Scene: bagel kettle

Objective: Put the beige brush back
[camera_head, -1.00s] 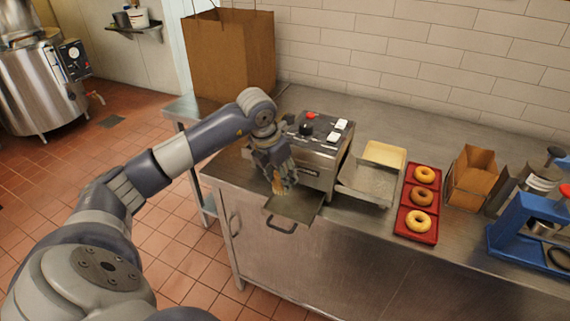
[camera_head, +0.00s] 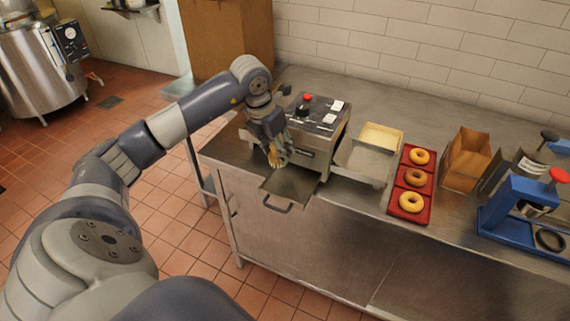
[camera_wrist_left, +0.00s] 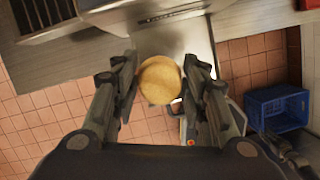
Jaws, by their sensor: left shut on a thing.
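My right gripper is in neither view.
The steel machine (camera_head: 312,139) stands at the counter's left end. A blue crate (camera_wrist_left: 278,108) is on the floor.

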